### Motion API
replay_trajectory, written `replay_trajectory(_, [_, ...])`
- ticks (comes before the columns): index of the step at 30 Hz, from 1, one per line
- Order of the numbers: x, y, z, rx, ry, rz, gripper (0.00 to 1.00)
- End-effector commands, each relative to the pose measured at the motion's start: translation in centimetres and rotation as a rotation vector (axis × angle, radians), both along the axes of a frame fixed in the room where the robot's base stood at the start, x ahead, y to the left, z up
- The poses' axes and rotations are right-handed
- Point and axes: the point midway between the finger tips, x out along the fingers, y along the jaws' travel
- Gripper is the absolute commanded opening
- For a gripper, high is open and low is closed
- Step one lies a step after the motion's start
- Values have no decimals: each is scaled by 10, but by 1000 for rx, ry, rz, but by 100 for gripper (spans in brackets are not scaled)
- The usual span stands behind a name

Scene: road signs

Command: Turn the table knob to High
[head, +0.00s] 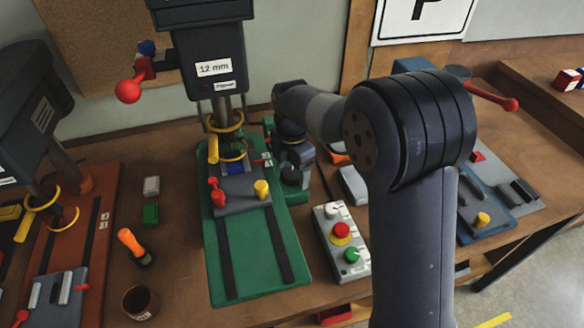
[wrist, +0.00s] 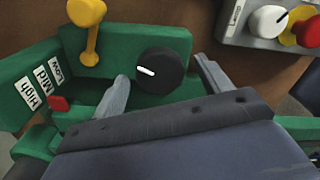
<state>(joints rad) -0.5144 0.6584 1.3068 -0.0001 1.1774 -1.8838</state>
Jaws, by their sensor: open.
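The black round knob (wrist: 160,71) with a white pointer line shows on the green machine in the wrist view. Its white line slants slightly down to the right. White labels reading Low, Mid and High (wrist: 31,95) sit left of it on green, with a red marker (wrist: 60,103) beside them. My gripper (wrist: 164,76) is open, its two grey fingers on either side of the knob; I cannot tell whether they touch it. In the head view, my wrist hangs right of the green drill press (head: 228,240), and the knob is hidden there.
A control box (head: 341,240) with red and green buttons is to the right. Other machines stand at both sides.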

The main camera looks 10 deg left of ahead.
Motion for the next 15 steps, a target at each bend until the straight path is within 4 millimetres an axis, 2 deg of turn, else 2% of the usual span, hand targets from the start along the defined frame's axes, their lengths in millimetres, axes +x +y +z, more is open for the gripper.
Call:
replay_trajectory(8, [0, 0, -1, 1, -1, 0, 73])
replay_trajectory(15, [0, 0, -1, 1, -1, 0, 53])
